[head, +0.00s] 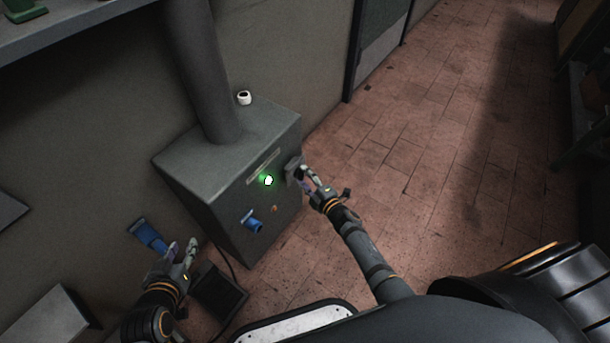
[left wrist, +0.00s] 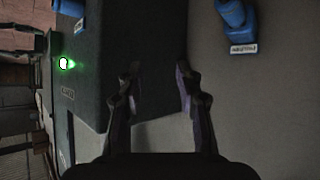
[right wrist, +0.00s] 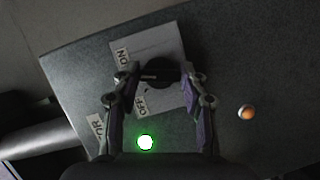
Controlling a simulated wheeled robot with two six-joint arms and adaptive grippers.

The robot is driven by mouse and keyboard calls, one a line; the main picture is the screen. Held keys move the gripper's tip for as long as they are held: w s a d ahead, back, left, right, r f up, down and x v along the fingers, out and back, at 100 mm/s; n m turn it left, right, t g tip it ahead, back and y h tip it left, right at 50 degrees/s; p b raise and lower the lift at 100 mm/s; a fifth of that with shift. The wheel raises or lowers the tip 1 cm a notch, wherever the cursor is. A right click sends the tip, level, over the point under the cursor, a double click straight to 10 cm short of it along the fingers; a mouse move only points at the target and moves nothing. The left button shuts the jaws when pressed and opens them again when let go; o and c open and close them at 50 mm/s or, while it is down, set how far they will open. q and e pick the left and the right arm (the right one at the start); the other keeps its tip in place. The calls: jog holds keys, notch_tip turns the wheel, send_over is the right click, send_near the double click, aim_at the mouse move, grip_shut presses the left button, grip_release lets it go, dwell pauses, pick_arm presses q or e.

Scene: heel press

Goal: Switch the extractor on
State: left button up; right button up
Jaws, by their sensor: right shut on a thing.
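The extractor is a grey box (head: 230,185) with a thick duct rising from its top. A green lamp (head: 268,180) glows on its front; it also shows in the right wrist view (right wrist: 145,142). In the right wrist view a pale switch plate (right wrist: 180,45) carries ON and OFF labels and a dark rotary knob (right wrist: 160,72). My right gripper (head: 303,172) is at this switch, its fingers shut on the knob from both sides. The knob's exact setting is hard to tell. My left gripper (head: 185,249) is open and empty, left of the box.
A blue socket (head: 253,223) and a small orange button (head: 274,208) sit on the box front. Another blue fitting (head: 148,235) is on the wall near my left gripper. A dark block with a cable (head: 218,290) lies on the floor. Tiled floor to the right is clear.

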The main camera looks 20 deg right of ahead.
pick_arm(q)
jog(key=s+d+f+g+p, duration=0.1)
jog(key=s+f+g+p, duration=0.1)
jog(key=s+f+g, duration=0.7)
jog(key=s+a+r+p, duration=0.1)
jog(key=s+r+p, duration=0.2)
jog(key=r+p, duration=0.1)
jog(key=shift+a+r+y, duration=0.3)
jog(key=shift+a+r, duration=0.1)
jog(key=shift+r, duration=0.3)
pick_arm(e)
jog(key=shift+m+g, duration=0.6)
jog(key=shift+m, duration=0.7)
jog(key=o, duration=1.1)
jog(key=shift+o, duration=0.2)
